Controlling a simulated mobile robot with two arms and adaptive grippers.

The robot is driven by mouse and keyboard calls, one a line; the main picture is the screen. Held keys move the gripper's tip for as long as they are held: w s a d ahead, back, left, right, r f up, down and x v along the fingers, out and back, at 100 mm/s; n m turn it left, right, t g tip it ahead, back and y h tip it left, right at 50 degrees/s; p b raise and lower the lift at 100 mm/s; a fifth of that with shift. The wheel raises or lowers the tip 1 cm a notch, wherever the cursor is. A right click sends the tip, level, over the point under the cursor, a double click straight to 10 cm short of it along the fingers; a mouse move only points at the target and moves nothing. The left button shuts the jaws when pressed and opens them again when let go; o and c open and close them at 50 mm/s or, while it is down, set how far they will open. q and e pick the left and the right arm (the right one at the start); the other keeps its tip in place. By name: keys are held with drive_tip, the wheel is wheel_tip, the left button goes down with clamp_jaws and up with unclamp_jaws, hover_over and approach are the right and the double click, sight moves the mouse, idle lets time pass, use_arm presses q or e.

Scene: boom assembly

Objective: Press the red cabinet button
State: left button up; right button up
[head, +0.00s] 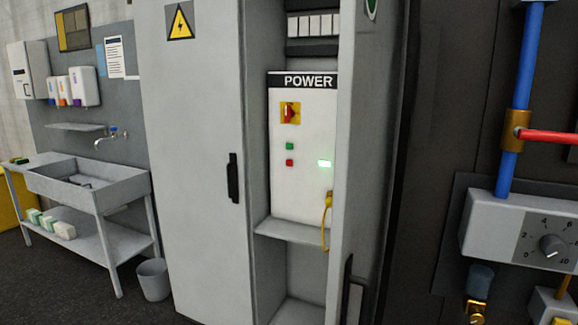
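The red button (289,162) is a small square on the white POWER panel (305,195) inside the grey cabinet. A green button (290,146) sits just above it. Higher up is a red rotary switch (290,112) on a yellow plate. The cabinet's left door (195,200) is shut, and the right side stands open onto the panel. Neither of my grippers is in the head view, and nothing covers the red button.
A yellow hook-like item (327,215) hangs at the panel's lower right, above a shelf (295,231). An open door edge with a black handle (350,285) borders the opening. A sink (90,180) and bin (153,278) stand left; a dial box (525,235) and blue pipe (518,110) are right.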

use_arm(q)
clamp_jaws()
idle(1.1)
